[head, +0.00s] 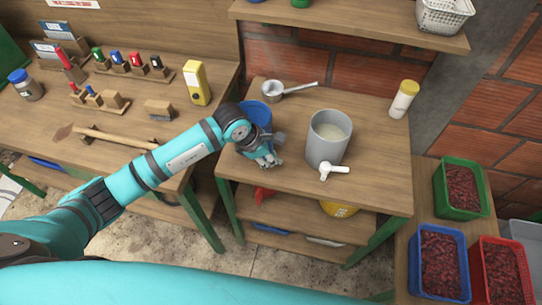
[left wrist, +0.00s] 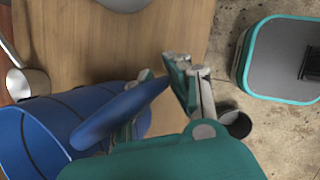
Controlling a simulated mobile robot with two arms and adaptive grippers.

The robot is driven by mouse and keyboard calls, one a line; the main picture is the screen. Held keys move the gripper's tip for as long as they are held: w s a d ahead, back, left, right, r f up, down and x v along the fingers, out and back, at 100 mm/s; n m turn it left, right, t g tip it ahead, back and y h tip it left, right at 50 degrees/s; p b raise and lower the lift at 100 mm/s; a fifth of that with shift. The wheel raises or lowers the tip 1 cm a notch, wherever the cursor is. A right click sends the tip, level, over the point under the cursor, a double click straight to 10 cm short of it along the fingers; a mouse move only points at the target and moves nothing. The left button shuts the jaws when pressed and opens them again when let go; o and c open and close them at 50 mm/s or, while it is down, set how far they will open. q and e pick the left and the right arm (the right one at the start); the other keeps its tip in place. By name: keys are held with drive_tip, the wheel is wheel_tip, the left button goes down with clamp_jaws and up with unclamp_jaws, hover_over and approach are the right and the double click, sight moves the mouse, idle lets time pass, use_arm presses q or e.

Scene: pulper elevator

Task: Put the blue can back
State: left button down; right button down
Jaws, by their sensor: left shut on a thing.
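The blue can (head: 258,111) is at the left side of the small wooden table, partly hidden behind my left gripper (head: 266,157). In the left wrist view the blue can (left wrist: 42,138) lies at the lower left, its open rim toward the left edge and its blue handle reaching to the fingers. My left gripper (left wrist: 165,95) is shut on the can's handle; the exact contact is partly hidden. I cannot tell whether the can's base touches the table. My right gripper is not in view.
A workbench is left. Crates of red berries (head: 461,187) stand right.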

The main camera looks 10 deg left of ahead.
use_arm(q)
drive_tip(key=shift+f, duration=0.75)
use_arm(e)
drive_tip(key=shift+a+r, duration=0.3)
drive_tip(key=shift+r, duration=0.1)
use_arm(q)
drive_tip(key=shift+f, duration=0.1)
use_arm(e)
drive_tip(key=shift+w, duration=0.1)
use_arm(q)
drive_tip(key=shift+f, duration=0.15)
drive_tip(key=c, duration=1.3)
unclamp_jaws()
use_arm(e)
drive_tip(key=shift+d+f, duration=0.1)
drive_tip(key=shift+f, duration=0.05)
